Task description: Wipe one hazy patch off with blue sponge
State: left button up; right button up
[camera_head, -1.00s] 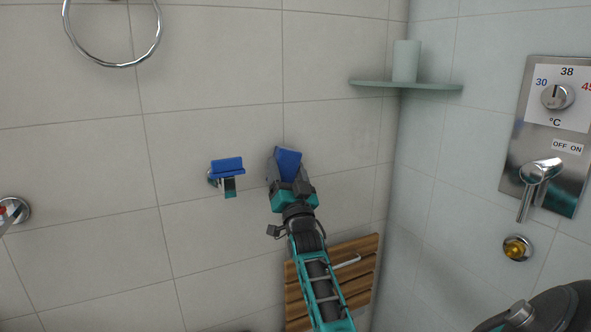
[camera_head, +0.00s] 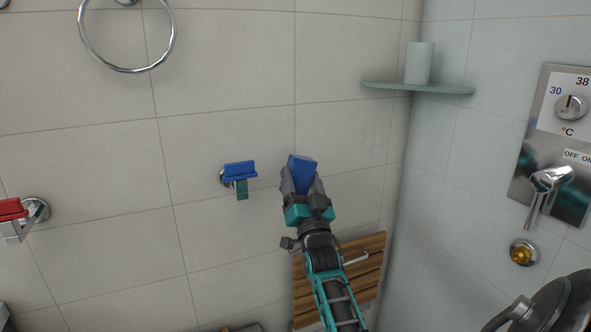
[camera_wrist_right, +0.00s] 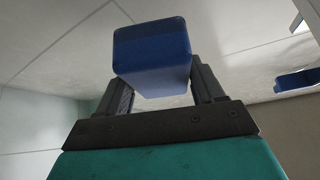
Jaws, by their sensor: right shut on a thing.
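My right gripper (camera_head: 301,180) is shut on a blue sponge (camera_head: 302,167) in front of the tiled back wall. The sponge shows large between the two fingers in the right wrist view (camera_wrist_right: 152,60). I cannot tell whether the sponge touches the wall. I cannot clearly make out the edges of a hazy patch on the pale tiles. My left gripper is not in view.
A blue item sits on a wall holder (camera_head: 240,172) left of my gripper, and a red item (camera_head: 12,209) on another. A corner shelf (camera_head: 418,88) bears a cup (camera_head: 419,62). A wooden slatted seat (camera_head: 365,270) is below; a shower control panel (camera_head: 562,120) is at right.

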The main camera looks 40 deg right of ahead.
jog(key=shift+s+a, duration=0.1)
jog(key=shift+s, duration=0.4)
jog(key=shift+s+a+r+p, duration=0.15)
jog(key=shift+s+a+p, duration=0.1)
jog(key=shift+s+p, duration=0.55)
jog(key=shift+s+a+p, duration=0.2)
jog(key=shift+s+p, duration=0.1)
jog(key=shift+s, duration=0.3)
